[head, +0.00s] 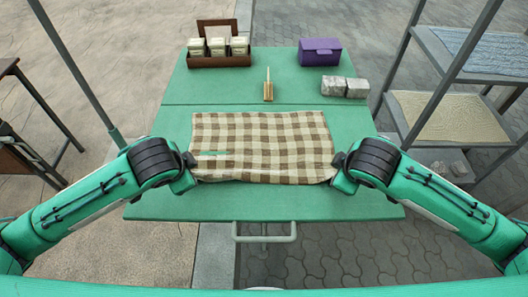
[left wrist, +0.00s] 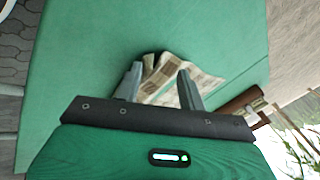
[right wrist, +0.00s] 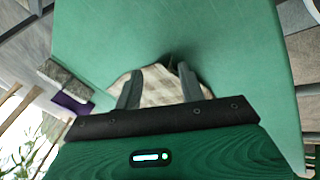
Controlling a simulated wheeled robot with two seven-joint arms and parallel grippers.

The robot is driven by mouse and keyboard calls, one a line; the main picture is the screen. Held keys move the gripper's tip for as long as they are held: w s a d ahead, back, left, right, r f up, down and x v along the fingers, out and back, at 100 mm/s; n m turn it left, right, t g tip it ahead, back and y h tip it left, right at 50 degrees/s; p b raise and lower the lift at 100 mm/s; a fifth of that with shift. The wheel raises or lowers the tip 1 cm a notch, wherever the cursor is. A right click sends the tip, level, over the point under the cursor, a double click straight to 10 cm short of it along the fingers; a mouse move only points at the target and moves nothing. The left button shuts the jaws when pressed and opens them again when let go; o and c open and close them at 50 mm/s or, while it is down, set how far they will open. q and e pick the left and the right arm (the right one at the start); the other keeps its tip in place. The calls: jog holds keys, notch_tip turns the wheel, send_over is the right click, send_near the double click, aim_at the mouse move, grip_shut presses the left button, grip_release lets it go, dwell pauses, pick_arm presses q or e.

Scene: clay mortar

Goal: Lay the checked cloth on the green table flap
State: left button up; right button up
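The brown-and-cream checked cloth (head: 262,140) is spread out on the front part of the green table flap (head: 264,205), in front of the seam across the table. Its near edge bulges slightly. A thin green streak shows near its left side. My left gripper (head: 188,162) is at the cloth's near left corner; in the left wrist view its fingers (left wrist: 158,76) stand apart with cloth (left wrist: 160,92) showing between them. My right gripper (head: 338,162) is at the near right corner; in the right wrist view its fingers (right wrist: 158,78) also stand apart, with cloth (right wrist: 160,90) between and beyond them.
A brown box of packets (head: 219,60), a purple box (head: 320,51), grey stone blocks (head: 345,87) and a small wooden holder (head: 268,90) stand on the table's back part. A grey shelf (head: 440,120) stands right. The front strip of flap is bare.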

pick_arm(q)
jog(key=v, duration=0.8)
jog(key=shift+r, duration=0.25)
pick_arm(e)
jog(key=v, duration=0.8)
jog(key=shift+r, duration=0.2)
pick_arm(q)
jog(key=shift+f, duration=0.1)
